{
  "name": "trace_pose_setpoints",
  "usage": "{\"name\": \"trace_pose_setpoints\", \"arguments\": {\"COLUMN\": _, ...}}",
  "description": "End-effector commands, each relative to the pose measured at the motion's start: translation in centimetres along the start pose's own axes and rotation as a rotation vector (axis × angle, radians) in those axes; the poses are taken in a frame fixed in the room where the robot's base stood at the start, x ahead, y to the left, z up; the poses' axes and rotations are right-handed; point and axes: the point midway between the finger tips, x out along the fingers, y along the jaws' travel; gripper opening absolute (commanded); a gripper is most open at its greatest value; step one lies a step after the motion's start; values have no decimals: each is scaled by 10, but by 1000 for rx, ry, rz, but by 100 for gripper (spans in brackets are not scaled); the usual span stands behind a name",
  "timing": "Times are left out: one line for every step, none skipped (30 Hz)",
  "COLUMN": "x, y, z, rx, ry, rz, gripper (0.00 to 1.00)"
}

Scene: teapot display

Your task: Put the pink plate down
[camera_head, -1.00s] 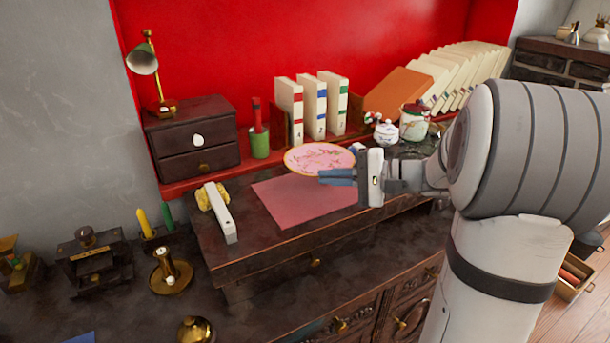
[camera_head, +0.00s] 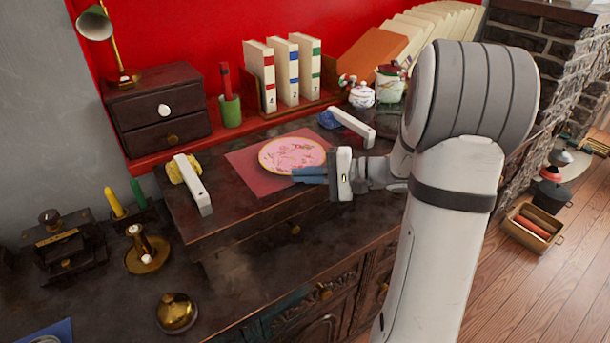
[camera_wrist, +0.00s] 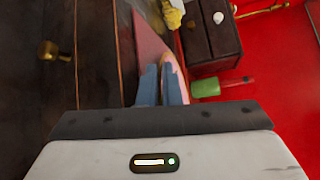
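The pink plate (camera_head: 285,150) is round with a gold rim and a floral pattern. In the head view it lies roughly flat over the dark pink mat (camera_head: 250,178) on the desk. My gripper (camera_head: 308,175) is at its near right edge, blue fingers closed on the rim. In the wrist view the fingers (camera_wrist: 161,86) are close together with the plate's thin edge (camera_wrist: 174,68) between them, and the mat (camera_wrist: 147,42) runs alongside. I cannot tell whether the plate touches the mat.
A white bar with a yellow sponge-like piece (camera_head: 180,170) lies left of the mat. A white bar with a blue piece (camera_head: 328,119) lies behind the plate. Books (camera_head: 286,70), a green cup (camera_head: 230,111), jars (camera_head: 362,96) and a small drawer box (camera_head: 160,110) line the back.

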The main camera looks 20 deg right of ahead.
Motion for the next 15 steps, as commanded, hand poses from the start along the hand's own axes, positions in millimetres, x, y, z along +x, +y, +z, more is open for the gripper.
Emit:
{"name": "trace_pose_setpoints", "arguments": {"x": 0, "y": -1, "z": 0, "rx": -1, "ry": 0, "rz": -1, "gripper": 0}}
{"name": "trace_pose_setpoints", "arguments": {"x": 0, "y": -1, "z": 0, "rx": -1, "ry": 0, "rz": -1, "gripper": 0}}
{"name": "trace_pose_setpoints", "arguments": {"x": 0, "y": -1, "z": 0, "rx": -1, "ry": 1, "rz": -1, "gripper": 0}}
{"name": "trace_pose_setpoints", "arguments": {"x": 0, "y": 0, "z": 0, "rx": -1, "ry": 1, "rz": -1, "gripper": 0}}
{"name": "trace_pose_setpoints", "arguments": {"x": 0, "y": 0, "z": 0, "rx": -1, "ry": 1, "rz": -1, "gripper": 0}}
{"name": "trace_pose_setpoints", "arguments": {"x": 0, "y": 1, "z": 0, "rx": 0, "ry": 1, "rz": 0, "gripper": 5}}
{"name": "trace_pose_setpoints", "arguments": {"x": 0, "y": 0, "z": 0, "rx": 0, "ry": 1, "rz": 0, "gripper": 8}}
{"name": "trace_pose_setpoints", "arguments": {"x": 0, "y": 0, "z": 0, "rx": 0, "ry": 1, "rz": 0, "gripper": 10}}
{"name": "trace_pose_setpoints", "arguments": {"x": 0, "y": 0, "z": 0, "rx": 0, "ry": 1, "rz": 0, "gripper": 13}}
{"name": "trace_pose_setpoints", "arguments": {"x": 0, "y": 0, "z": 0, "rx": 0, "ry": 1, "rz": 0, "gripper": 14}}
{"name": "trace_pose_setpoints", "arguments": {"x": 0, "y": 0, "z": 0, "rx": 0, "ry": 1, "rz": 0, "gripper": 14}}
{"name": "trace_pose_setpoints", "arguments": {"x": 0, "y": 0, "z": 0, "rx": 0, "ry": 1, "rz": 0, "gripper": 14}}
{"name": "trace_pose_setpoints", "arguments": {"x": 0, "y": 0, "z": 0, "rx": 0, "ry": 1, "rz": 0, "gripper": 14}}
{"name": "trace_pose_setpoints", "arguments": {"x": -1, "y": 0, "z": 0, "rx": 0, "ry": 1, "rz": -1, "gripper": 14}}
{"name": "trace_pose_setpoints", "arguments": {"x": -1, "y": 0, "z": 0, "rx": 0, "ry": 1, "rz": -1, "gripper": 14}}
